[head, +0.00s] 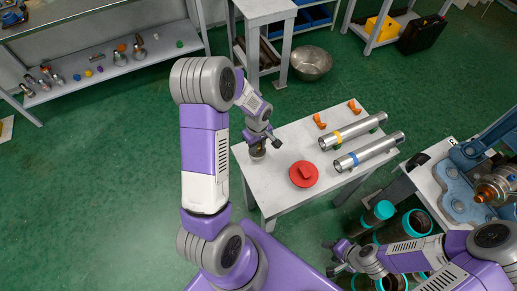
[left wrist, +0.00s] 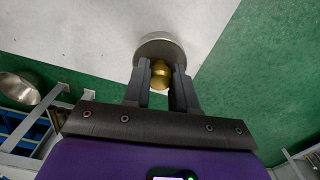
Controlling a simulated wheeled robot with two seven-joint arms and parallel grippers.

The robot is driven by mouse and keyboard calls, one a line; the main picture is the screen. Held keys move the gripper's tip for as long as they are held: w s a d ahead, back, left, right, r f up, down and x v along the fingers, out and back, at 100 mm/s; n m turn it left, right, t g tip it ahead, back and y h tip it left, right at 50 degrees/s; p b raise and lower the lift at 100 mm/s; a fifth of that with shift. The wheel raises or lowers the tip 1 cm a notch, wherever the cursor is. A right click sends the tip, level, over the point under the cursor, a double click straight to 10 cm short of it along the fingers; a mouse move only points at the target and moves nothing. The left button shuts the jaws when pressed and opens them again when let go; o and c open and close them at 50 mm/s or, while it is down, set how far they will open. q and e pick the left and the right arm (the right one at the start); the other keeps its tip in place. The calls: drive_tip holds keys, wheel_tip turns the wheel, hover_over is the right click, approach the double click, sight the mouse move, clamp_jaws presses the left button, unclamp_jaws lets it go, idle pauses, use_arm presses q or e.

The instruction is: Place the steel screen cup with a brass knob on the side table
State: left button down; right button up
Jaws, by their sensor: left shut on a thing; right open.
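The steel screen cup (head: 258,152) is at the left edge of the white side table (head: 272,193) in the head view, partly hidden by my gripper. My left gripper (head: 263,139) is shut on its brass knob from above. In the left wrist view the round grey cup (left wrist: 160,45) lies beyond the fingers, and the brass knob (left wrist: 160,76) sits between them. The cup is over the pale table top near its edge; I cannot tell whether it touches. My right gripper (head: 333,258) is open and empty, low at the front right, beside the teal-rimmed pipes.
Two steel pipes (head: 366,152), a red disc (head: 303,174) and two orange pieces (head: 319,121) lie on the table. A blue vise (head: 458,190) stands on the right bench. Teal-rimmed pipes (head: 413,222) stand below it. A metal bowl (head: 311,62) is behind. Green floor is free at left.

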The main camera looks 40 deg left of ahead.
use_arm(q)
wheel_tip(320, 180, down, 2)
drive_tip(key=shift+f, duration=0.2)
drive_tip(key=shift+f+b, duration=0.15)
drive_tip(key=shift+b, duration=0.2)
drive_tip(key=c, duration=0.9)
unclamp_jaws()
